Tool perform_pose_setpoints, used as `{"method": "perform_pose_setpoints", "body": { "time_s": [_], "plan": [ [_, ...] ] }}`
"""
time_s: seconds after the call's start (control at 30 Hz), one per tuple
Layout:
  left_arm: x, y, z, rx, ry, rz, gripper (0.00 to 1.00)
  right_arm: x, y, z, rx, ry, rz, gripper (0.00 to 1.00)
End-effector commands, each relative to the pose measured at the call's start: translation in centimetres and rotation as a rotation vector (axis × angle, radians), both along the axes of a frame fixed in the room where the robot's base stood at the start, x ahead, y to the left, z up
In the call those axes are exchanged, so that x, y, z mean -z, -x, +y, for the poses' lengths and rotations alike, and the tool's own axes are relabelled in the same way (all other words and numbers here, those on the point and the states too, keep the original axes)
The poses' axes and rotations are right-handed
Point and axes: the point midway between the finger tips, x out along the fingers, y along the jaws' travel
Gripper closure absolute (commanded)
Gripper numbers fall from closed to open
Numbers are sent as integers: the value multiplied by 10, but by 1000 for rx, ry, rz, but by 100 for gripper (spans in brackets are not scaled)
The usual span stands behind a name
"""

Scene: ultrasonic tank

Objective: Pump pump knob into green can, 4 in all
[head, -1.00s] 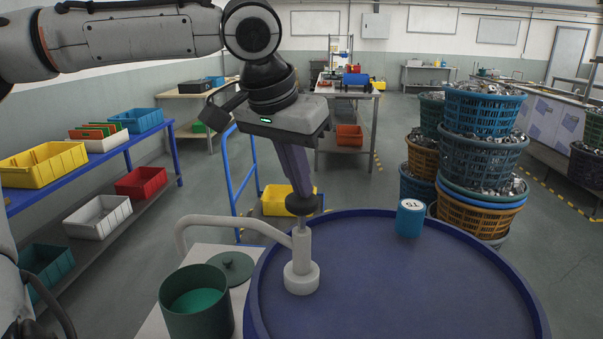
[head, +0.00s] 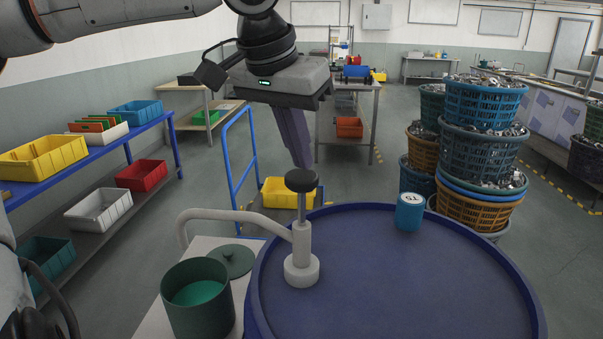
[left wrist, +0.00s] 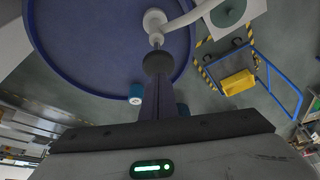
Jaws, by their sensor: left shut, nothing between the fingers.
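The pump knob (head: 301,180) is a dark round cap on a thin rod, standing raised above the pale pump body (head: 302,255) on the blue drum lid (head: 400,280). The pump's spout (head: 235,216) bends left over the green can (head: 200,318), which is open and holds green liquid. My left gripper (head: 304,165) is shut and empty, pointing down with its fingertips right at the knob's top; I cannot tell if they touch. The knob also shows in the left wrist view (left wrist: 158,62), just beyond the fingertips. My right gripper is not in view.
A green lid (head: 232,262) lies on the white stand (head: 165,325) behind the can. A blue cup-sized can (head: 410,212) stands on the drum's far rim. A blue trolley (head: 240,165) with a yellow bin (head: 288,193) is behind. Stacked baskets (head: 482,150) stand at right.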

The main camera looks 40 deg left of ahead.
Motion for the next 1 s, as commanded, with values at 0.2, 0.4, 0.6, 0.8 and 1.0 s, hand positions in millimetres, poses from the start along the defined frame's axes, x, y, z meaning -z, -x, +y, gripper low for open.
{"method": "perform_pose_setpoints", "body": {
  "time_s": [0.2,0.4,0.6,0.8,1.0],
  "plan": [
    [4,0,0,0,0,0,100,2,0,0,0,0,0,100],
    [14,0,0,-1,0,0,100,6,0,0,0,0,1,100],
    [25,0,0,0,1,1,100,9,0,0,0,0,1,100],
    [35,0,0,0,0,2,100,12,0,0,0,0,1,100],
    [46,1,0,0,3,5,100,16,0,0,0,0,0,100]
  ]
}}
